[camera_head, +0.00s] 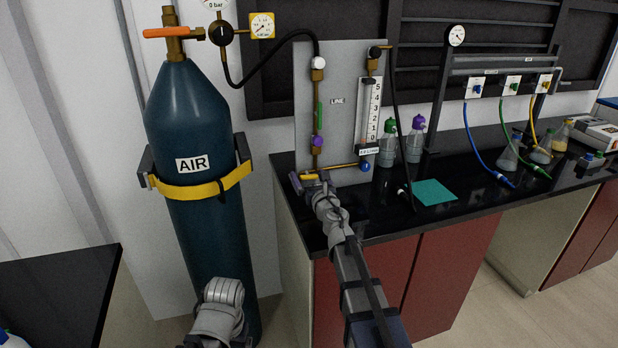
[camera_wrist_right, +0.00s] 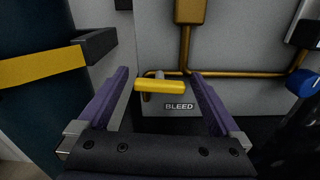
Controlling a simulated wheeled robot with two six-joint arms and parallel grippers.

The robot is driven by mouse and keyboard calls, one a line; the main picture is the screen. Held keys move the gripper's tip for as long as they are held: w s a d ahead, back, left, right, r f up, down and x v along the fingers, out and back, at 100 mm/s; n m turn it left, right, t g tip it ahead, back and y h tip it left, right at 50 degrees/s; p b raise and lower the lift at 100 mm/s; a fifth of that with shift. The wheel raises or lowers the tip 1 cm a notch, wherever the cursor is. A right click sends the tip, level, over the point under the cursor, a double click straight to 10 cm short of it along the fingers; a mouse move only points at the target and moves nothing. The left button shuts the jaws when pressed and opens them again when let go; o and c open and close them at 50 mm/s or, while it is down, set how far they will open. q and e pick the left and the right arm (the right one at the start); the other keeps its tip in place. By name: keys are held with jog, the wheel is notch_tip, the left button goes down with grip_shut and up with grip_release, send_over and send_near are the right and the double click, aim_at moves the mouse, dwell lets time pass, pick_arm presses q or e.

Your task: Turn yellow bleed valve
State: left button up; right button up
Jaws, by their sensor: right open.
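The yellow bleed valve handle (camera_wrist_right: 160,86) lies level in the right wrist view, above a BLEED label (camera_wrist_right: 179,106) on the grey panel (camera_wrist_right: 155,40). In the head view the yellow handle (camera_head: 309,176) shows low on the panel's left side. My right gripper (camera_wrist_right: 162,92) is open, its two purple fingers on either side of the handle with gaps on both sides. I cannot tell whether the fingertips reach past it. In the head view my right gripper (camera_head: 312,182) is at the panel's lower left. My left arm shows at the bottom, but its gripper is not visible.
A dark AIR cylinder (camera_head: 198,125) with a yellow strap stands left of the bench. A blue knob (camera_wrist_right: 302,82) is right of the handle. Two capped bottles (camera_head: 388,148) and a teal mat (camera_head: 434,192) are on the black bench. Several hoses and flasks are farther right.

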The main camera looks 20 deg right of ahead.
jog(key=shift+c, duration=0.2)
jog(key=c, duration=1.3)
jog(key=m, duration=0.8)
jog(key=shift+m, duration=0.3)
jog(key=m, duration=0.4)
jog(key=shift+d, duration=0.1)
jog(key=shift+m, duration=2.1)
